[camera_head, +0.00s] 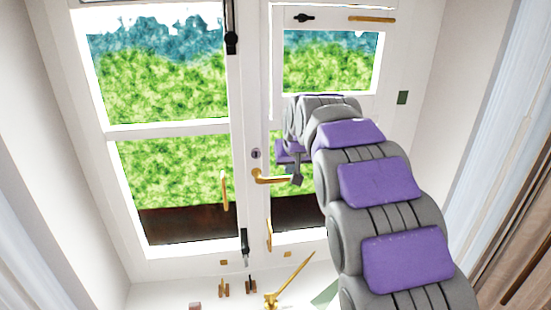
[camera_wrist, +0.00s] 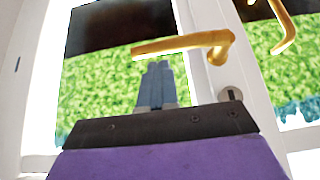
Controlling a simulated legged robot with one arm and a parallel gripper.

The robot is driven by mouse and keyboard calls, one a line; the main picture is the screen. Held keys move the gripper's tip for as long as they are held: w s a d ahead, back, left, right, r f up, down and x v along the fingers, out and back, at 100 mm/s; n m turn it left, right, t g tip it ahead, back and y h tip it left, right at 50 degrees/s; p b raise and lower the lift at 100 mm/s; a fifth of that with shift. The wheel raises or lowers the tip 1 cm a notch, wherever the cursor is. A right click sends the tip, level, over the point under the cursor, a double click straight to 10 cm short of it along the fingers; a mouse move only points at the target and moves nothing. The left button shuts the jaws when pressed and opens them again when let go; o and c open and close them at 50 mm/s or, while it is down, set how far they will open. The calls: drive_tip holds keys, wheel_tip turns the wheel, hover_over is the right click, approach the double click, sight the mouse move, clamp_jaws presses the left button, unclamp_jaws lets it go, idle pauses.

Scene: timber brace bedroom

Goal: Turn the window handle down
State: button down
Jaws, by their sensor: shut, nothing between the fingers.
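The gold lever handle (camera_head: 270,179) is on the white middle frame of the glazed window, below a dark keyhole plate (camera_head: 255,153). In the head view its lever lies nearly level, pointing right. In the wrist view, which looks upside down, the lever (camera_wrist: 182,45) crosses just beyond my fingertips. My gripper (camera_head: 296,180) is shut and empty, close to the lever's free end. In the wrist view the closed grey fingers (camera_wrist: 158,66) end at the lever's keyhole side, the upper side in the head view. I cannot tell whether they touch it.
A vertical gold pull handle (camera_head: 225,190) is on the left sash; another gold bar (camera_head: 268,235) is lower right of it. A dark bolt (camera_head: 244,243) is at the sash bottom. Small gold and brown pieces, including a gold lever (camera_head: 290,282), are below. White walls flank both sides.

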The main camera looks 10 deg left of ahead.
sight(275, 178)
drive_tip(key=a, duration=0.2)
drive_tip(key=a+f, duration=0.1)
drive_tip(key=shift+a+f, duration=0.15)
drive_tip(key=shift+a, duration=0.25)
drive_tip(key=d+f+y+b, duration=0.2)
drive_tip(key=d, duration=0.4)
drive_tip(key=a+f+y+b, duration=0.1)
drive_tip(key=a+f+m+g+y+b, duration=0.1)
drive_tip(key=a, duration=0.1)
drive_tip(key=a+f+m+y+b, duration=0.1)
drive_tip(key=shift+w+a+f+y+b, duration=0.15)
drive_tip(key=shift+a+f+y+b, duration=0.1)
drive_tip(key=shift+y+b, duration=0.15)
wheel_tip(275, 178, down, 6)
drive_tip(key=s+a+m+y+b, duration=0.1)
drive_tip(key=m+y+b, duration=0.3)
drive_tip(key=y+b, duration=0.4)
drive_tip(key=shift+a+r+b, duration=0.15)
drive_tip(key=shift+a+b, duration=0.25)
drive_tip(key=shift+a, duration=0.15)
